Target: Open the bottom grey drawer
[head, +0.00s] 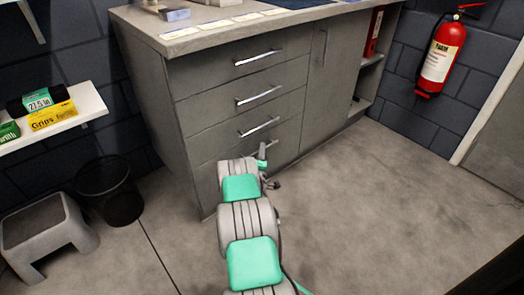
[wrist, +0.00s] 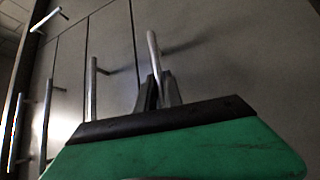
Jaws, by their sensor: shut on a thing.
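The grey drawer unit (head: 240,75) has a stack of drawers with horizontal bar handles. The bottom grey drawer (head: 288,150) is at floor level, and my arm hides much of its front. My gripper (head: 263,158) is at its handle. In the wrist view, my gripper (wrist: 158,92) has its two dark fingers closed around the lower end of the bottom drawer handle (wrist: 153,50). The bottom drawer front looks about flush with the drawers above; a small gap cannot be ruled out.
The other drawer handles (head: 258,95) are above. A cupboard door (head: 325,70) is to the right. A black bin (head: 108,190) and a grey step stool (head: 45,235) stand left. A fire extinguisher (head: 440,55) hangs at right. The floor (head: 390,190) right of my arm is clear.

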